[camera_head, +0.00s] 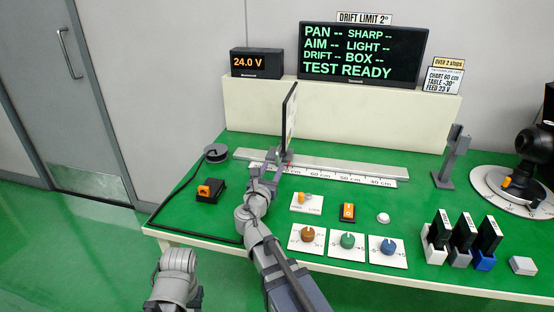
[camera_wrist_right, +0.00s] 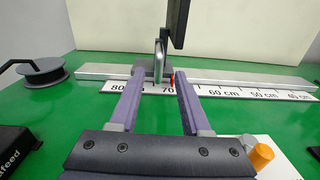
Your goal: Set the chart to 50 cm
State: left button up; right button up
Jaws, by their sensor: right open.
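The chart is a thin dark-edged panel (camera_head: 290,112), seen nearly edge-on and upright on a carriage on the grey rail (camera_head: 350,166). The scale strip (camera_head: 376,181) along the rail reads from 80 cm at left to 40 cm at right. In the right wrist view, a red pointer (camera_wrist_right: 172,79) by the carriage (camera_wrist_right: 146,76) sits near the 70 mark. My right gripper (camera_head: 279,157) is at the carriage; its open fingers (camera_wrist_right: 160,77) lie on either side of the carriage's upright handle (camera_wrist_right: 159,54), with no clear grip.
A display (camera_head: 362,54) reads TEST READY, beside a 24.0 V readout (camera_head: 257,63). A cable reel (camera_head: 216,153) stands left of the rail. Knobs (camera_head: 347,241), an orange switch (camera_head: 347,211) and upright black modules (camera_head: 463,232) occupy the front. The rail right of the chart looks clear.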

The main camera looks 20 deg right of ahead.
aim_at(277, 157)
jog(key=shift+w+a+m+g+h, duration=0.35)
jog(key=shift+a+m+g+h, duration=0.15)
jog(key=shift+a+g+h, duration=0.15)
jog(key=shift+s+a+m+g+h, duration=0.2)
jog(key=shift+m+g+h, duration=0.1)
jog(key=shift+h, duration=0.15)
jog(key=shift+d, duration=0.1)
jog(key=x, duration=0.7)
jog(key=shift+w+d, duration=0.2)
jog(key=shift+w, duration=0.1)
jog(key=shift+c, duration=0.4)
grip_shut()
